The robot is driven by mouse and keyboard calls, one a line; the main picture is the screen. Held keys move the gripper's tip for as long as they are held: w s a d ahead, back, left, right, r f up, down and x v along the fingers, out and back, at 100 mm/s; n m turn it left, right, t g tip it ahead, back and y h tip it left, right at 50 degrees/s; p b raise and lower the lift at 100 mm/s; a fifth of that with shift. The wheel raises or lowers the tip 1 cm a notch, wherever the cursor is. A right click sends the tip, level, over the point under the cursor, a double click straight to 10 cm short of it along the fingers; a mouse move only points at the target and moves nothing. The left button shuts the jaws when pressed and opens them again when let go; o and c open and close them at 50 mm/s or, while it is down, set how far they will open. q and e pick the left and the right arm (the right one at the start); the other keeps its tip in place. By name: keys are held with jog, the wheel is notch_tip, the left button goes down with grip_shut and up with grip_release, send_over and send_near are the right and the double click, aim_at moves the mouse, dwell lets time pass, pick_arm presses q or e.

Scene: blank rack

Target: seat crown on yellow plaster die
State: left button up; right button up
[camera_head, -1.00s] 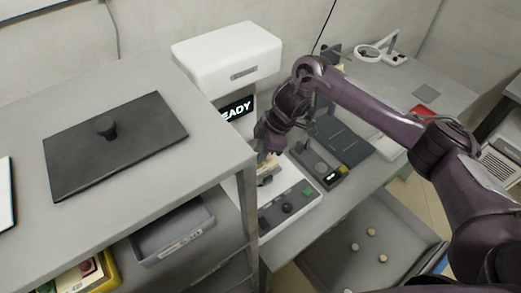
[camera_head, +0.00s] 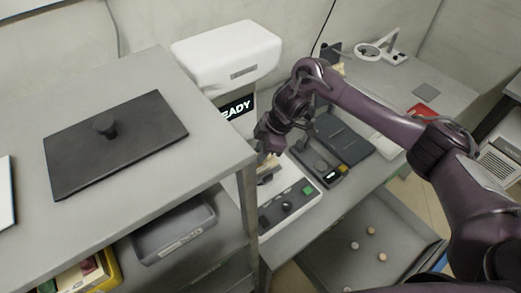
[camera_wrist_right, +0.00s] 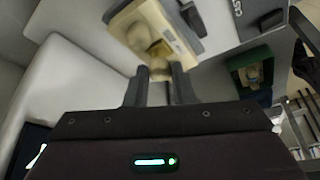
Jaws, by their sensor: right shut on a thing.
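My right gripper (camera_head: 268,153) is in front of the white machine, pointing down. In the right wrist view its two dark fingers (camera_wrist_right: 160,88) are shut on a small pale, tooth-like piece, which I take as the crown (camera_wrist_right: 159,69). The pale yellow plaster die (camera_wrist_right: 176,36) is just beyond the fingertips, on a grey holder. The crown overlaps the die's near edge in this view; I cannot tell whether they touch. In the head view the yellow die (camera_head: 267,168) shows only partly below the gripper. My left gripper is out of view.
The white machine (camera_head: 226,50) has a lit screen and a button base. A grey shelf unit (camera_head: 205,150) stands close left, with a dark plate (camera_head: 115,143) on top. A dark device (camera_head: 318,160) is to the right. A green holder (camera_wrist_right: 250,75) shows in the wrist view.

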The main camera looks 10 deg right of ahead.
jog(key=shift+f+b, duration=0.4)
jog(key=shift+f, duration=0.4)
jog(key=o, duration=1)
jog(key=shift+o, duration=0.2)
jog(key=v, duration=0.7)
jog(key=shift+r, duration=0.4)
jog(key=shift+d, duration=0.15)
